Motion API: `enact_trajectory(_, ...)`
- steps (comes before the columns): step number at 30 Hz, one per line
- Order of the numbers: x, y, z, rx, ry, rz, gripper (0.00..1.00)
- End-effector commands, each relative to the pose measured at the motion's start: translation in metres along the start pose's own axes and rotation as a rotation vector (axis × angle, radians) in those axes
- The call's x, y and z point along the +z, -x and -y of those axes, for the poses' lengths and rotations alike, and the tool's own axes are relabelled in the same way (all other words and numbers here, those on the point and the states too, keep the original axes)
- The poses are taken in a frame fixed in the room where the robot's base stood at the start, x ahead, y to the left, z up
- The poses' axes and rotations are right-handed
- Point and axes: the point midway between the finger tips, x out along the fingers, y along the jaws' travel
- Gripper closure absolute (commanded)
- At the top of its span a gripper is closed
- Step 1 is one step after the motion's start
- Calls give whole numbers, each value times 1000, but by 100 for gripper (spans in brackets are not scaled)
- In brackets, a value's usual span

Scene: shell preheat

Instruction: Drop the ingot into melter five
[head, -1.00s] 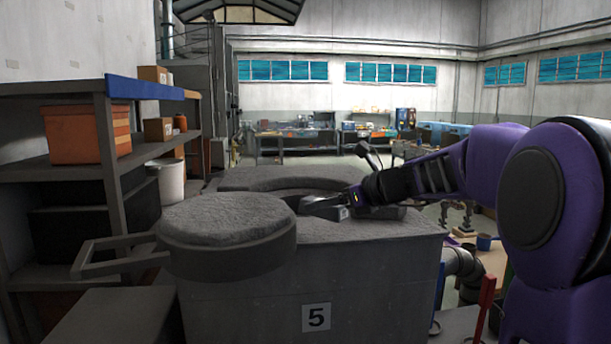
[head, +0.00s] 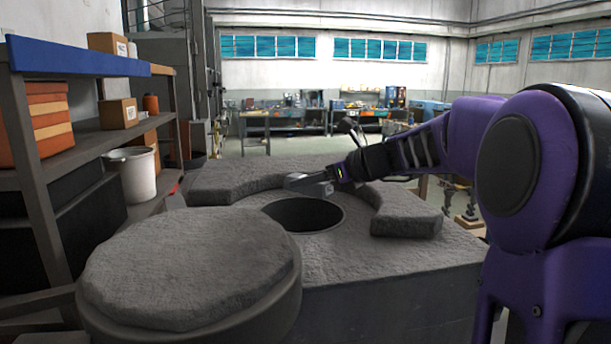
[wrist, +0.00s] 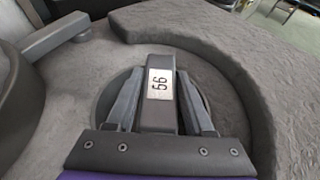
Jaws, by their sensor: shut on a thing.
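My gripper (head: 308,186) is shut on a grey ingot with a two-digit white label. The ingot (wrist: 158,110) lies between both fingers in the wrist view, and I cannot tell whether its label reads 66 or 99. Melter five (head: 385,270) is the grey block in front of me. Its round dark opening (head: 303,216) shows in the head view, with the gripper above and towards its far edge. In the wrist view the ingot and fingers cover most of the opening (wrist: 113,95). The inside is dark.
A thick round lid (head: 190,265) sits aside at the front left, clear of the opening. A raised curved rim (head: 408,215) surrounds the opening's far side. A shelf (head: 75,160) with boxes and a white bucket (head: 135,175) stands left. Workbenches line the back.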

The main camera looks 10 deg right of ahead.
Motion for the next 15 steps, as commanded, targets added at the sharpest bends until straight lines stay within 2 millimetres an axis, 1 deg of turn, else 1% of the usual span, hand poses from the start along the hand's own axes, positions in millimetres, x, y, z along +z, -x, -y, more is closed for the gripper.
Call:
enact_trajectory(5, -11, -4, 0, -1, 1, 1, 100)
enact_trajectory(15, -48, -20, 0, -2, 1, 1, 100)
